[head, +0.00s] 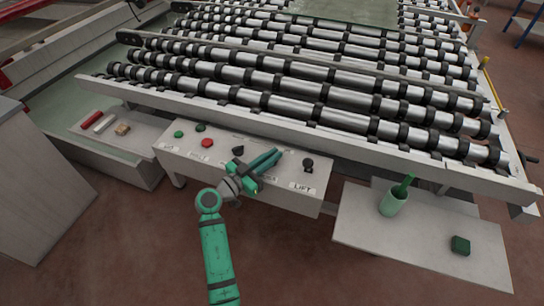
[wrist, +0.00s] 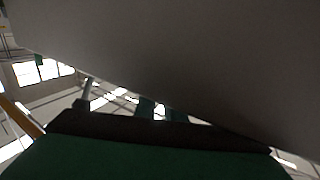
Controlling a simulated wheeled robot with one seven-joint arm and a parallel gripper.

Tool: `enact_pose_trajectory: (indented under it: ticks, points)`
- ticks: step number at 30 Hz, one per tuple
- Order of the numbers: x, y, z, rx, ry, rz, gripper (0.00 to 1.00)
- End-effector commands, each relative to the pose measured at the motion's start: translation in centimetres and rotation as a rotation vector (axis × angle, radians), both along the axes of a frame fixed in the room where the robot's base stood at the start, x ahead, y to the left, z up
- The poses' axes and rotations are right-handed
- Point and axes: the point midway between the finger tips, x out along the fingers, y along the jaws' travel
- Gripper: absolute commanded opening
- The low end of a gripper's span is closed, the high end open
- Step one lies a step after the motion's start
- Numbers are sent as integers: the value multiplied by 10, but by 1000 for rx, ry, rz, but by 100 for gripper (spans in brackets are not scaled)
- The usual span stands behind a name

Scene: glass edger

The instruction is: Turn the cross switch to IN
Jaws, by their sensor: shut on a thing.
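The control panel (head: 180,152) is a pale box below the roller conveyor, with buttons and labelled switches. My gripper (head: 271,158), with green fingers, lies across the panel between the red button and the LIFT switch. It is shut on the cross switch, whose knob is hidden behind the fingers. The label under the fingers is mostly covered, so I cannot read the switch's position. In the wrist view, a dark green and black part of my gripper fills the bottom, and a plain grey surface (wrist: 170,60) fills much of the upper part.
The black LIFT switch (head: 308,164) stands just right of my gripper. A red button (head: 207,143) and green buttons (head: 178,134) are to the left. A shelf (head: 350,230) at the right holds a cup (head: 392,204) and a dark green block (head: 460,245). Rollers (head: 300,95) lie behind.

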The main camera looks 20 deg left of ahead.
Motion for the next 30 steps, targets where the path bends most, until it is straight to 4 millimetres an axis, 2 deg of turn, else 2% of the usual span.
enact_pose_trajectory:
  ticks: [9,27,28,30]
  points:
    - [1,0,-1,1,3,-136,0]
    - [0,0,-3,0,6,-169,0]
    - [0,0,-3,0,6,-169,16]
    - [0,0,-3,0,6,-169,28]
